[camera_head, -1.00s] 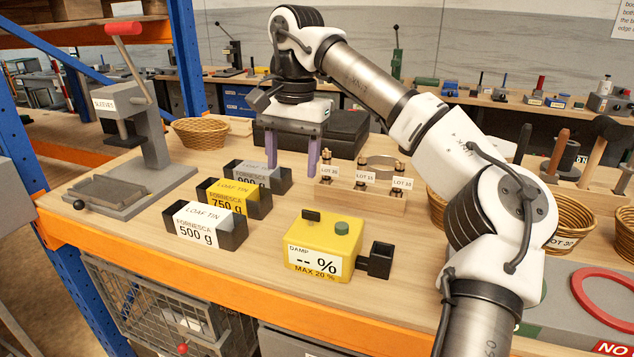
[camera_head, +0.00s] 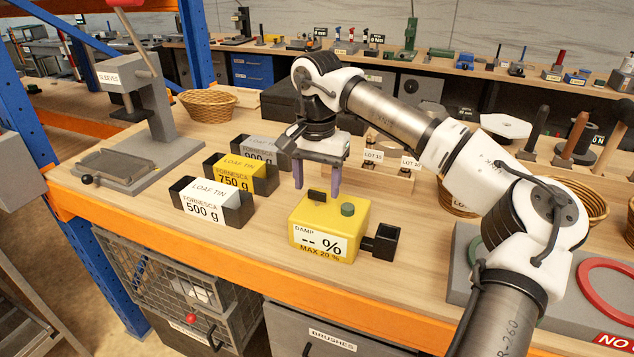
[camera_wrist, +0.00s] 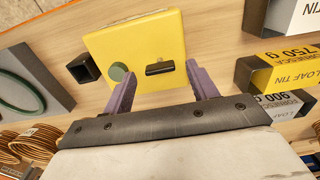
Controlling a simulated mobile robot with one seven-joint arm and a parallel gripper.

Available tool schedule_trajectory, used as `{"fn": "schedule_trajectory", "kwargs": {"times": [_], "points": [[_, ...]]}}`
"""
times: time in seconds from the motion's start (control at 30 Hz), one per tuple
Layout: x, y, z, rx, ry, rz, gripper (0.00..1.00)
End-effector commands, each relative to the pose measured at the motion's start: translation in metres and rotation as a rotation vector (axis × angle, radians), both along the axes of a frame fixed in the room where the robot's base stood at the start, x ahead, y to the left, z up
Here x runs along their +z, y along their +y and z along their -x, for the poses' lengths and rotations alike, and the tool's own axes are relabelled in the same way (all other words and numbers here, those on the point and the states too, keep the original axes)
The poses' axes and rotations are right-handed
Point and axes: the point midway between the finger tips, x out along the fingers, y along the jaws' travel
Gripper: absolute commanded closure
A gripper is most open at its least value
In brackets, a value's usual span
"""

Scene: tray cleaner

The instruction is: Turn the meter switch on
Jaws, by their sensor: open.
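The yellow damp meter (camera_head: 330,229) stands on the wooden bench near its front edge, its display reading "-- %". On its top are a black switch (camera_head: 316,196) and a round green button (camera_head: 347,209). In the wrist view the black switch (camera_wrist: 160,68) and green button (camera_wrist: 118,72) lie between and just beyond the fingers. A black square cup (camera_head: 383,241) is attached at the meter's right side. My gripper (camera_head: 317,190) is open and empty, fingers pointing down, above or just behind the meter's back edge. Whether a finger touches the meter I cannot tell.
Three loaf tins (camera_head: 210,205) stand left of the meter. A rack with lot-labelled items (camera_head: 390,178) is behind it, partly hidden by my arm. A grey lever press (camera_head: 140,130) stands at far left. Bare bench lies in front of the meter.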

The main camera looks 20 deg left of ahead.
Motion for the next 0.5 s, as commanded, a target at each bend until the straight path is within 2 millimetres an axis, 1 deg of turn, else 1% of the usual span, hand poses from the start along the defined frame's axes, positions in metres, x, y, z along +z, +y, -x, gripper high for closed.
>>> {"fn": "schedule_trajectory", "kwargs": {"times": [0.1, 0.2, 0.47, 0.5], "points": [[-0.010, 0.000, 0.000, 0.000, 0.001, 0.000, 0.42], [-0.015, 0.000, 0.000, 0.001, 0.000, -0.001, 0.42], [-0.016, 0.000, 0.000, 0.000, 0.000, -0.001, 0.42], [-0.016, 0.000, 0.000, 0.000, 0.000, -0.001, 0.46]]}}
